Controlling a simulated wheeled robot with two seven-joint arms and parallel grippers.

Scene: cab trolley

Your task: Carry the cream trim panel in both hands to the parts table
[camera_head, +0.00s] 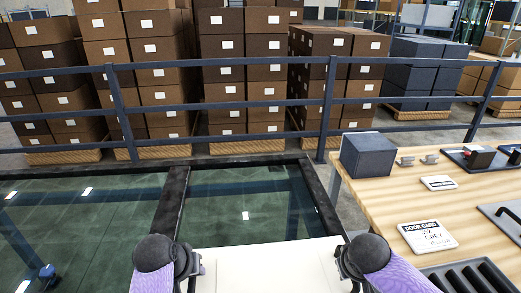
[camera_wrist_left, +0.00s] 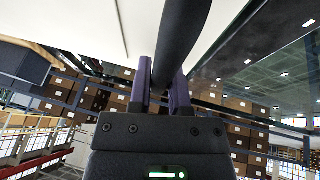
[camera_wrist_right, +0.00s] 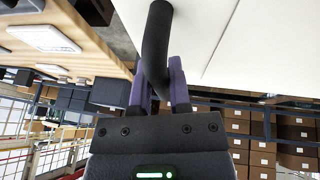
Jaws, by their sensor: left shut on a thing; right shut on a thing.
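The cream trim panel (camera_head: 266,268) is low in the middle of the head view, between my two grippers; its near part is cut off by the picture edge. My left gripper (camera_head: 190,266) is at its left edge, shut on a dark bar-like grip, which shows between the purple fingers in the left wrist view (camera_wrist_left: 178,50). My right gripper (camera_head: 347,263) is at its right edge, shut on a similar dark grip in the right wrist view (camera_wrist_right: 154,50). The parts table (camera_head: 385,195), with a light wooden top, stands to the right, beyond my right gripper.
On the table are a dark grey box (camera_head: 367,157), small grey parts, a door card sign (camera_head: 427,236), and a black ribbed tray (camera_head: 470,277) near my right arm. A dark-framed glass surface (camera_head: 85,235) lies to the left. A blue-grey railing (camera_head: 225,110) crosses ahead, before stacked cartons.

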